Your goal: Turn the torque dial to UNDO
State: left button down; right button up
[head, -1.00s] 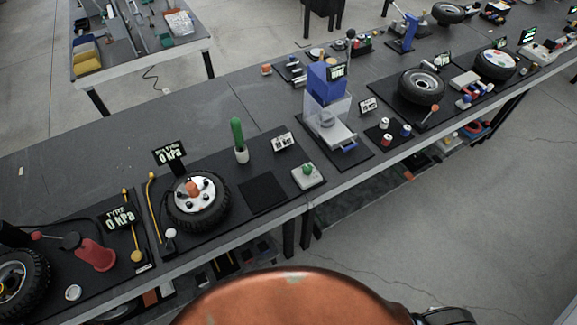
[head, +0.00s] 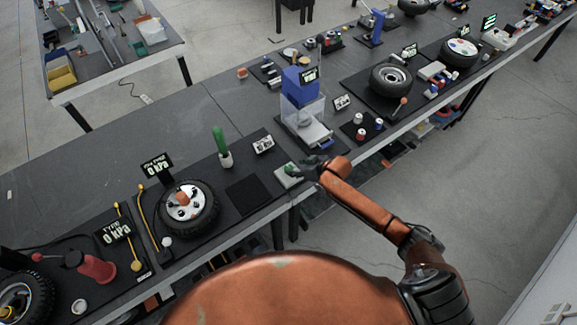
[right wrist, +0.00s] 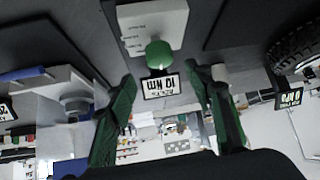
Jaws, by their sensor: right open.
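The torque dial is a white box (head: 287,178) with a green knob at the front edge of the bench, just right of a black square pad. In the right wrist view the white box (right wrist: 152,22) has small markings, too small to read, and the green knob (right wrist: 159,54) stands out from it. My right gripper (head: 308,168) is at the right side of the dial. In the right wrist view its two green fingers (right wrist: 160,82) are spread wide, with the knob between them in the picture and no visible contact. My left gripper is not in view.
A small sign (right wrist: 161,86) reading 10 Nm shows beyond the knob. A wheel (head: 188,207) and an upright green handle (head: 221,145) stand to the left. A clear-walled stand with a blue top (head: 299,88) is at the back right. The black pad (head: 249,195) is bare.

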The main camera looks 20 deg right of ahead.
aim_at(289, 167)
jog(key=shift+x, duration=3.75)
jog(key=shift+a, duration=0.1)
jog(key=shift+c, duration=0.7)
jog(key=c, duration=1)
jog(key=shift+s+a+r+m+h+p, duration=0.15)
jog(key=shift+m+h+p, duration=0.45)
jog(key=shift+p, duration=0.55)
jog(key=shift+m+t+h+p, duration=0.4)
jog(key=shift+m+p, duration=0.2)
jog(key=shift+m, duration=0.2)
jog(key=shift+m+h, duration=0.5)
jog(key=shift+m, duration=0.2)
jog(key=shift+f+m+h+b, duration=0.2)
jog(key=shift+m+h+b, duration=0.3)
jog(key=shift+m+h, duration=0.6)
jog(key=shift+d+m, duration=0.25)
jog(key=shift+m, duration=0.05)
jog(key=o, duration=1.1)
jog(key=shift+r, duration=0.1)
